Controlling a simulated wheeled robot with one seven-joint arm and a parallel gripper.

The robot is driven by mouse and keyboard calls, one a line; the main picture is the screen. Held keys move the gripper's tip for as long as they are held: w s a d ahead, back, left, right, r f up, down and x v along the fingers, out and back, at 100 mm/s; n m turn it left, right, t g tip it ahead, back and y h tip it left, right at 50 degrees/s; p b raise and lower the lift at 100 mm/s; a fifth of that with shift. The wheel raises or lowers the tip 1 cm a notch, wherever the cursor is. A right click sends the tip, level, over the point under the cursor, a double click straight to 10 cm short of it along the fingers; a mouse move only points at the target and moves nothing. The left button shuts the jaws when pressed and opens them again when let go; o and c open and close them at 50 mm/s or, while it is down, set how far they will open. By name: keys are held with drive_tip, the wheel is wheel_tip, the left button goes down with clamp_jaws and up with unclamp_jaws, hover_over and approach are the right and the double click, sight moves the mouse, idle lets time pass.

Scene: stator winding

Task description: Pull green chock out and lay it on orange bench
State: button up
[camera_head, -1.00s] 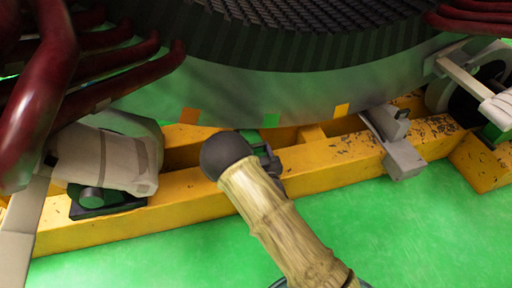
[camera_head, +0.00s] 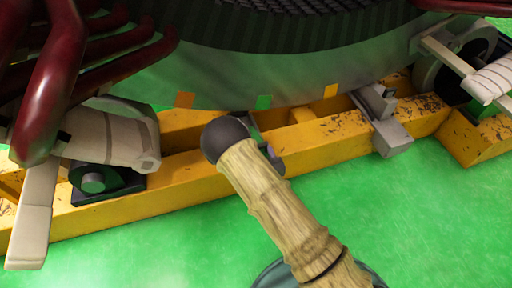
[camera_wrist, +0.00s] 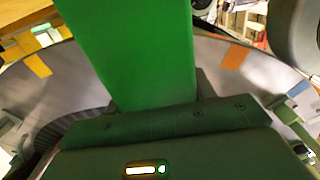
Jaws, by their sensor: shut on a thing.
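A broad green chock (camera_wrist: 135,50) fills the middle of the wrist view and rises from the dark green body of my gripper (camera_wrist: 165,115). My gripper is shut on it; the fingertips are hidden. In the head view, my arm reaches to the yellow beam (camera_head: 330,135) below the drum, and only a dark bit of my gripper (camera_head: 270,155) shows behind the arm. The chock is hidden there, so I cannot tell whether it touches the drum or beam.
A grey bracket (camera_head: 388,135) sits on the beam to the right. A wrapped roller block (camera_head: 105,140) and dark red pipes (camera_head: 50,90) are at left. The green floor (camera_head: 420,230) in front is clear.

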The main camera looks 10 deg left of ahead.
drive_tip(key=shift+s+f, duration=0.1)
drive_tip(key=o, duration=1.5)
